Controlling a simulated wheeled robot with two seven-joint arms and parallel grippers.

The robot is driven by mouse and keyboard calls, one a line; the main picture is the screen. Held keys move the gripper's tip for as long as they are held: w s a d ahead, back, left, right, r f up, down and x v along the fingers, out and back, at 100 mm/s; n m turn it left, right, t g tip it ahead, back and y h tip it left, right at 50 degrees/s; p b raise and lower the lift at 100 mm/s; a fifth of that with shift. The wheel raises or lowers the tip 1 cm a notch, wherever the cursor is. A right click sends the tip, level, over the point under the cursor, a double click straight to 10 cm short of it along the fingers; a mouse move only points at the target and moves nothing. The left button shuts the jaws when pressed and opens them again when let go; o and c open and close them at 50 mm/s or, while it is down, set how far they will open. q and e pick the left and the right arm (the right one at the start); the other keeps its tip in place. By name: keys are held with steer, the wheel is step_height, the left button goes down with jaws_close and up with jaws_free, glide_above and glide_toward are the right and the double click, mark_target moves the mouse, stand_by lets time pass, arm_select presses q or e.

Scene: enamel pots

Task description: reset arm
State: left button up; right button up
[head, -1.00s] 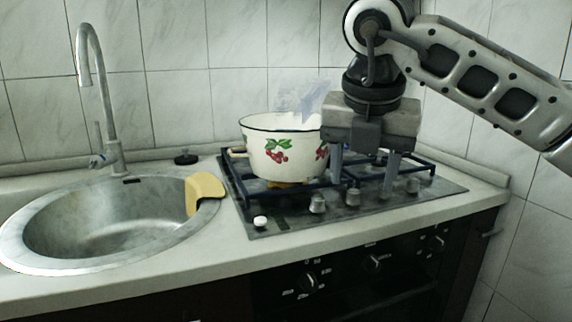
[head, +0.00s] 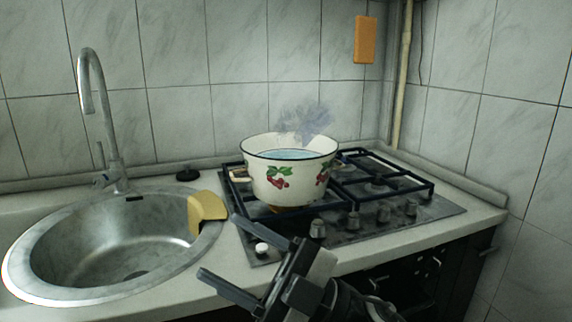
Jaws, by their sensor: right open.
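My right gripper (head: 222,256) is low in the head view, in front of the counter's front edge. Its two fingers point left and stand apart, with nothing between them. A white enamel pot (head: 289,172) with cherry pictures and a dark rim stands upright on the left part of the gas stove (head: 432,214). It holds bluish liquid, and greyish steam rises above it. The gripper is apart from the pot, below and in front of it. My left gripper is not in the view.
A round metal sink (head: 75,245) with a tall tap (head: 104,120) is at the left. A yellow cloth-like piece (head: 206,207) lies on the sink's right rim. The stove's right burner is bare. Knobs (head: 318,228) line the stove front. An orange box (head: 365,39) hangs on the tiled wall.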

steer(key=w+d+f+m+t+h+p, duration=0.3)
steer(key=d+f+m+t+h, duration=1.15)
steer(key=m, duration=0.75)
steer(key=s+d+f+m+g+h, duration=0.1)
steer(key=s+d+f+g+h, duration=0.1)
steer(key=s+f, duration=0.4)
steer(key=s+d+f+m+g+h+p, duration=0.1)
steer(key=s+d+f+m+g+h, duration=0.1)
steer(key=s+f, duration=0.4)
step_height(320, 180, down, 4)
steer(key=shift+d+r+g+h, duration=0.2)
steer(key=shift+d+g+h, duration=0.25)
steer(key=shift+g+h, duration=0.7)
